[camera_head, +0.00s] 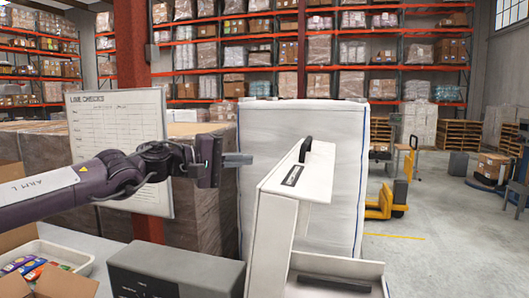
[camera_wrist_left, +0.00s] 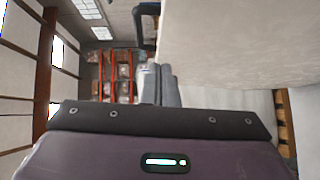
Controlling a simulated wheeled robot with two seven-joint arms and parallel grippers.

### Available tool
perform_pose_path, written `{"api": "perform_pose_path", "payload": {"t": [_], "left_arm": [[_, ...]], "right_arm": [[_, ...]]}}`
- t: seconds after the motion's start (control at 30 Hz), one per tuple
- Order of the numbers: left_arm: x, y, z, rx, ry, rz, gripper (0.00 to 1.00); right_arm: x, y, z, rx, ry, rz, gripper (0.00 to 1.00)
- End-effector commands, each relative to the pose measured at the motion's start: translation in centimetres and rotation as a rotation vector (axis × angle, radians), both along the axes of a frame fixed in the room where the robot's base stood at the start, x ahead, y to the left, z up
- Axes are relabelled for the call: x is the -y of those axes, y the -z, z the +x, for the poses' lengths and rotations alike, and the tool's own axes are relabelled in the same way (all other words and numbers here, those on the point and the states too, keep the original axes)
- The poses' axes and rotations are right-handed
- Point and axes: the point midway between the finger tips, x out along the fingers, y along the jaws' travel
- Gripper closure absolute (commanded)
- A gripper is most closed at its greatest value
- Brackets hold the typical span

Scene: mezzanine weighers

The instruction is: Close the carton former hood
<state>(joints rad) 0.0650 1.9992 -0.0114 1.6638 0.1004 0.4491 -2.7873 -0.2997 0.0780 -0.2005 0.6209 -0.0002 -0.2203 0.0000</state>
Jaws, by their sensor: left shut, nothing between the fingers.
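The carton former hood (camera_head: 319,172) is a white cover with a dark label and a black handle (camera_head: 305,148) on its upper part. It stands raised and tilted above the white carton former body (camera_head: 340,268), leaving a gap. My left gripper (camera_head: 246,159) is just left of the hood, at about handle height, with its fingers shut and empty. In the left wrist view, the shut fingers (camera_wrist_left: 160,85) lie beside a large pale panel, apparently the hood (camera_wrist_left: 240,45). A dark handle shape (camera_wrist_left: 140,24) shows beyond the fingertips. My right gripper is out of view.
A grey box (camera_head: 175,270) stands left of the former. A tray of small colourful cartons (camera_head: 66,256) and open cardboard boxes are at the lower left. A whiteboard (camera_head: 118,140) and a tall white-wrapped load (camera_head: 345,125) stand behind. Open floor lies to the right.

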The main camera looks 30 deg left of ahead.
Motion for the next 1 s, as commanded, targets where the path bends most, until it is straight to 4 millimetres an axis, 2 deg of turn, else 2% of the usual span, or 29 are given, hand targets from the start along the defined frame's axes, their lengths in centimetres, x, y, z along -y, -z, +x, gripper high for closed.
{"api": "perform_pose_path", "payload": {"t": [0.03, 0.17, 0.23, 0.4, 0.6, 1.0], "left_arm": [[0.3, -0.2, 0.5, -0.004, 0.000, 0.001, 1.00], [0.9, 0.0, 1.6, -0.004, 0.000, 0.001, 1.00], [2.1, -0.2, 1.9, -0.004, 0.004, 0.001, 1.00], [3.9, 0.2, 2.4, -0.002, 0.001, 0.000, 1.00], [4.7, 0.5, 2.6, 0.001, -0.001, 0.000, 1.00], [4.7, 0.8, 2.6, 0.001, -0.001, 0.000, 1.00]], "right_arm": [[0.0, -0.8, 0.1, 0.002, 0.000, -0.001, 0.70], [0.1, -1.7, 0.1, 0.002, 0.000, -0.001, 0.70], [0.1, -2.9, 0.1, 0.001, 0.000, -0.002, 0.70], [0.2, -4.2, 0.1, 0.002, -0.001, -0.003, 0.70], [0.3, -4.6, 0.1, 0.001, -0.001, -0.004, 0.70], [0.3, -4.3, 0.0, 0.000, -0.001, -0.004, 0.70]]}}
